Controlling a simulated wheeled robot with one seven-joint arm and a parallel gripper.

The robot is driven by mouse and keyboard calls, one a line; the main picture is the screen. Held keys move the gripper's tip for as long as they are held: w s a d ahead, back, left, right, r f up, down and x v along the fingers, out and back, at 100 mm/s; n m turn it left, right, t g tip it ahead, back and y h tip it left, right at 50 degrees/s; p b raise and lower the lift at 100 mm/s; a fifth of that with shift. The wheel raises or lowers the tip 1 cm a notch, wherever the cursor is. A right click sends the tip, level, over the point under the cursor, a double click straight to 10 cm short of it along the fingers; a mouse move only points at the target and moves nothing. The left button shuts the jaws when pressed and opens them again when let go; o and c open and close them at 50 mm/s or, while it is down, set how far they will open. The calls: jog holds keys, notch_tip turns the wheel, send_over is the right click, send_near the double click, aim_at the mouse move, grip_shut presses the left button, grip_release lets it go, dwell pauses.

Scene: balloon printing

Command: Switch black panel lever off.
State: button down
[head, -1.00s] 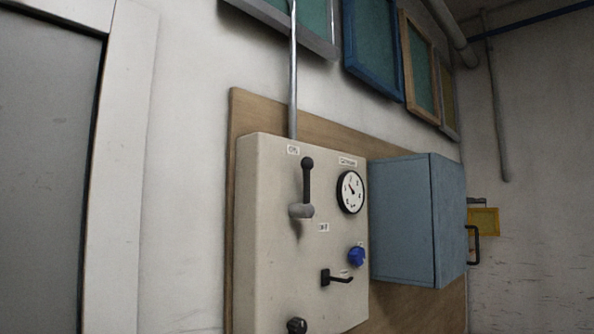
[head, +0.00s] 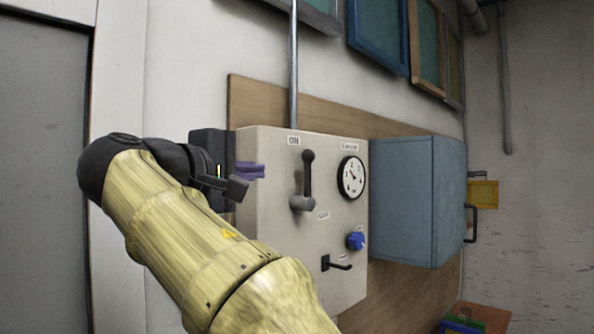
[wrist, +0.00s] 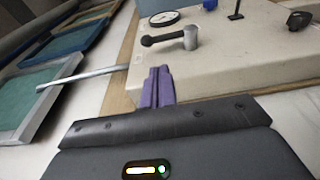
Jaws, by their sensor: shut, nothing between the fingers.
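A black lever (head: 308,176) with a round knob stands on a beige control panel (head: 270,228). It points up toward the "ON" label, with its grey pivot at the bottom. My gripper (head: 262,170) is shut and empty, with purple fingers, at the left of the lever and apart from it. In the wrist view, the purple fingertips (wrist: 158,72) point toward the panel, and the lever (wrist: 162,39) lies just beyond them, its grey pivot to the right.
The panel also carries a gauge (head: 351,177), a blue knob (head: 355,240) and a black handle (head: 336,263). A blue cabinet (head: 405,205) juts out to the right. A metal pipe (head: 293,75) runs down to the panel's top.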

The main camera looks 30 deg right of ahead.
aim_at(307, 171)
jog(key=p+x, duration=0.5)
jog(key=x, duration=0.8)
jog(key=shift+r+p, duration=0.2)
jog(key=shift+p, duration=0.15)
jog(key=shift+w+d+f, duration=0.15)
jog(key=shift+w+d, duration=0.1)
jog(key=shift+d, duration=0.2)
jog(key=shift+d, duration=0.1)
